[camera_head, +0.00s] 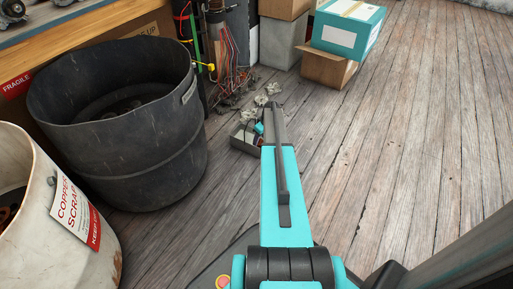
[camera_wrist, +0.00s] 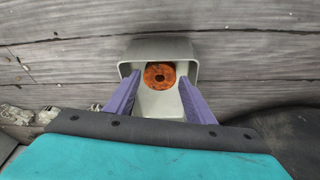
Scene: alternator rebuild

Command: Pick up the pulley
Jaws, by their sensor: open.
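In the wrist view a rusty orange round part with a dark centre hole, which looks like the pulley (camera_wrist: 160,75), sits at a grey open-topped container (camera_wrist: 128,54). My gripper (camera_wrist: 160,77) has its two purple fingers spread, with the tips to either side of the round part. Whether they touch it I cannot tell. In the head view a small grey tray (camera_head: 240,146) with small parts lies on the plank floor near the far end of my arm, which hides my gripper and the pulley there.
A large black bin (camera_head: 140,150) and a white copper scrap bin (camera_head: 60,250) stand at left. Pale metal parts (camera_head: 267,94) and wires lie beyond the tray. Cardboard boxes (camera_head: 327,68) and a teal-and-white box (camera_head: 343,32) are at the back. The floor to the right is clear.

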